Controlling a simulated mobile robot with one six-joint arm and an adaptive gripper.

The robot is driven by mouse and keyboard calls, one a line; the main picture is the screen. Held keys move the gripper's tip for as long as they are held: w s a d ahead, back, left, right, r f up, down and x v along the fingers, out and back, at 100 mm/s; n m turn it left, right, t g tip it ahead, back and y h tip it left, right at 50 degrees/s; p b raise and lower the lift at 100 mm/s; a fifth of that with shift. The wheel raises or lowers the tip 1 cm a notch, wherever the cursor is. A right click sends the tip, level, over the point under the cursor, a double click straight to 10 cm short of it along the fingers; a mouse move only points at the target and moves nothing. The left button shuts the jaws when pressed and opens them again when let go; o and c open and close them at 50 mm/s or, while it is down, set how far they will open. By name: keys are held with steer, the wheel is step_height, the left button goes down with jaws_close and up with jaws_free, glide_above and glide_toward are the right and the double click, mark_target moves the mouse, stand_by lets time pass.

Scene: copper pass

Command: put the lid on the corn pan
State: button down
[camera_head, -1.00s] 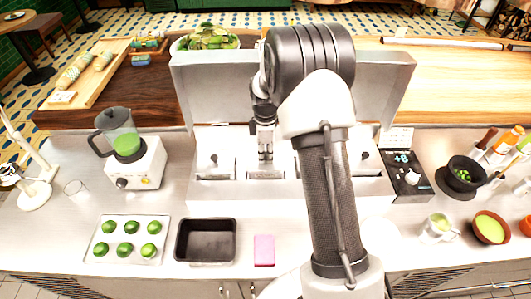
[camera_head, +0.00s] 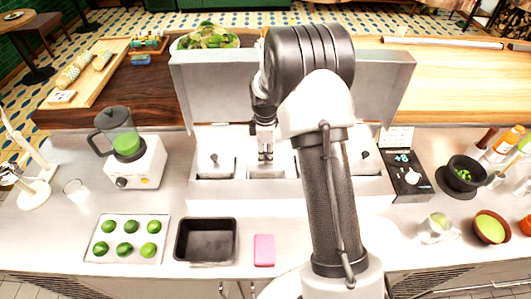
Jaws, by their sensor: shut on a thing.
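My gripper (camera_head: 265,154) points down over the middle bay of the steel station with the raised cover. It is shut on the small knob of a pale metal lid (camera_head: 256,171). The lid lies at the middle opening, between two other lidded bays. I cannot see corn or the inside of the middle pan, and I cannot tell whether the lid's edge rests fully on the rim.
A lidded bay (camera_head: 214,166) stands to the left, and my arm partly hides the one on the right (camera_head: 365,163). The raised cover (camera_head: 215,92) stands behind. A blender (camera_head: 132,150), lime tray (camera_head: 125,239), black pan (camera_head: 206,240) and scale (camera_head: 407,180) are nearby.

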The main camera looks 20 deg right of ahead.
stand_by(0.3)
steer(key=c, duration=1.3)
jaws_free()
steer(key=shift+c, duration=0.2)
steer(key=o, duration=0.5)
steer(key=shift+r+p, duration=2.4)
steer(key=shift+r, duration=1.1)
steer(key=shift+c, duration=0.6)
